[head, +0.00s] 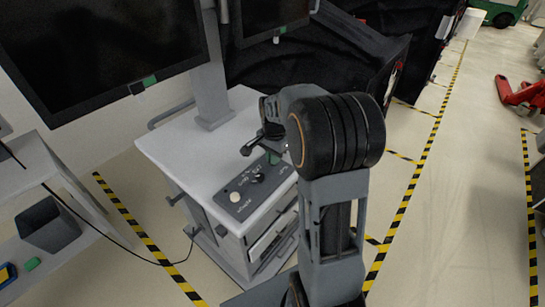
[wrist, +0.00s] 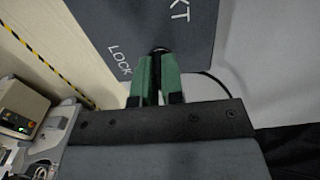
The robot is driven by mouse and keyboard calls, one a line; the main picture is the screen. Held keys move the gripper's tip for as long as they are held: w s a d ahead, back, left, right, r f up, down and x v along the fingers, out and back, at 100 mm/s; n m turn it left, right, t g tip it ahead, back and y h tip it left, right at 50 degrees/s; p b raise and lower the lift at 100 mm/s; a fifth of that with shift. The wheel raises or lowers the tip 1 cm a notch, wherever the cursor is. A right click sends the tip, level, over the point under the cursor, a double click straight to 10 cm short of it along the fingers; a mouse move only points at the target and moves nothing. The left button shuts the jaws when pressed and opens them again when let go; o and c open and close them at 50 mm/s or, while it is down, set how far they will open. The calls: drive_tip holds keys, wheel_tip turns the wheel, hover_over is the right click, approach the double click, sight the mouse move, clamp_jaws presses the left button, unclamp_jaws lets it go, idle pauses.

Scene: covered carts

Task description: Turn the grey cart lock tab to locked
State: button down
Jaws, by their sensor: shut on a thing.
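The grey cart (head: 188,150) stands left of my arm in the head view, with a dark grey control panel (head: 244,188) at its front edge. In the wrist view the panel (wrist: 185,22) fills the top middle, with the word LOCK and the letters KT. My gripper (wrist: 158,62) has green fingertips close together, shut on the small dark lock tab (wrist: 159,49) beside the word LOCK. The fingers hide most of the tab, so its angle is unclear. In the head view my gripper (head: 268,154) is over the panel's far end.
A white round button (head: 235,197) and a black knob (head: 258,176) are on the panel. A shelf with a dark bin (head: 48,228) stands at left. Black covered carts (head: 335,55) stand behind.

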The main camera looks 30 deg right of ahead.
idle(0.4)
drive_tip(key=c, duration=1.2)
unclamp_jaws()
drive_tip(key=shift+c, duration=0.2)
wheel_tip(320, 180, up, 14)
drive_tip(key=shift+f, duration=0.1)
drive_tip(key=s+a+f+n+t, duration=0.2)
drive_tip(key=s+a+f+n, duration=0.1)
drive_tip(key=s+n, duration=0.3)
drive_tip(key=s+a+f+n+t, duration=0.1)
drive_tip(key=s+a+f+n, duration=0.2)
drive_tip(key=s+a+n, duration=0.3)
drive_tip(key=s+n, duration=0.1)
drive_tip(key=s, duration=0.3)
drive_tip(key=shift+a+f+t, duration=0.2)
drive_tip(key=shift+f+t, duration=0.15)
drive_tip(key=shift+t, duration=0.05)
